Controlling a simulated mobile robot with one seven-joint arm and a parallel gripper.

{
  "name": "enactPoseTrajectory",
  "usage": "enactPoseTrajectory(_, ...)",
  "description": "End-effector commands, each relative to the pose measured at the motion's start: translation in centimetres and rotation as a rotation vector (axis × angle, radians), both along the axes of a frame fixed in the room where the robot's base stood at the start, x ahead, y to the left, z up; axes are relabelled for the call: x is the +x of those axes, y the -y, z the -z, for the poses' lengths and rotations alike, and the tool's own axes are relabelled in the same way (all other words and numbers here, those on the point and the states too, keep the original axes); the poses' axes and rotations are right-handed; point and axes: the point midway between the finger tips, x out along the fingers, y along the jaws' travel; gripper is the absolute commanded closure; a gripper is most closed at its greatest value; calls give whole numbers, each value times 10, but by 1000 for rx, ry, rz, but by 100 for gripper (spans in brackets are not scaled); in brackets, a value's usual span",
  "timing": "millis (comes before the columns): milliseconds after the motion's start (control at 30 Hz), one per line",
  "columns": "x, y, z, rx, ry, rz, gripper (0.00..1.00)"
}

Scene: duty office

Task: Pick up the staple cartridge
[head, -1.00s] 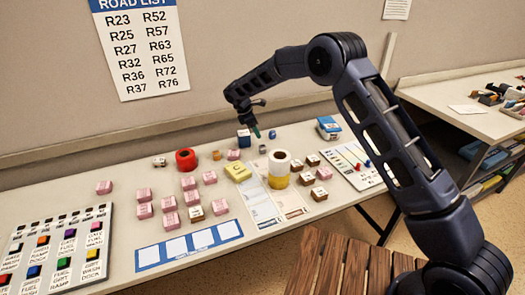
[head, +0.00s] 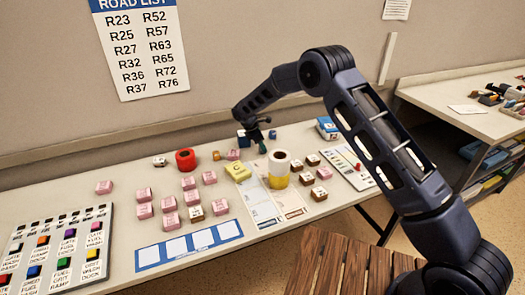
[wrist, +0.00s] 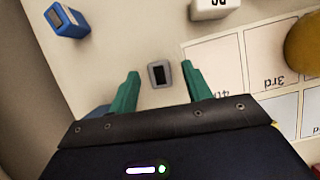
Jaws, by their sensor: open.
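The likely staple cartridge is a small grey block with a dark slot in its top (wrist: 160,74), lying on the table. It also shows in the head view (head: 262,148), small and close below my gripper. My gripper (head: 260,138) hangs low over the back of the table, pointing down. In the wrist view my gripper (wrist: 162,86) is open, its two green fingers on either side of the grey block, with gaps left and right. I cannot tell how far the fingertips are above the table.
A blue item (wrist: 67,22) lies at the upper left in the wrist view, a white block (wrist: 212,8) at the top. A white-and-yellow roll stack (head: 279,178), a yellow block (head: 238,171) and a printed sheet (head: 262,205) are close by. A red roll (head: 186,160) stands further left.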

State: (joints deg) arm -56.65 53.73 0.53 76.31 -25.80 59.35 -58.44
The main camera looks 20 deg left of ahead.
Motion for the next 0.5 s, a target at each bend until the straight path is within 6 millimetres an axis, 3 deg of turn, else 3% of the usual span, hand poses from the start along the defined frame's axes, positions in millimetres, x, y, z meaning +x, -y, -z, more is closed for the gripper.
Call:
enactPoseTrajectory(133,4,5,17,-1,-1,-1,51)
enactPoseTrajectory(367,5,6,19,1,-1,0,51)
enactPoseTrajectory(500,5,6,19,1,-1,0,74)
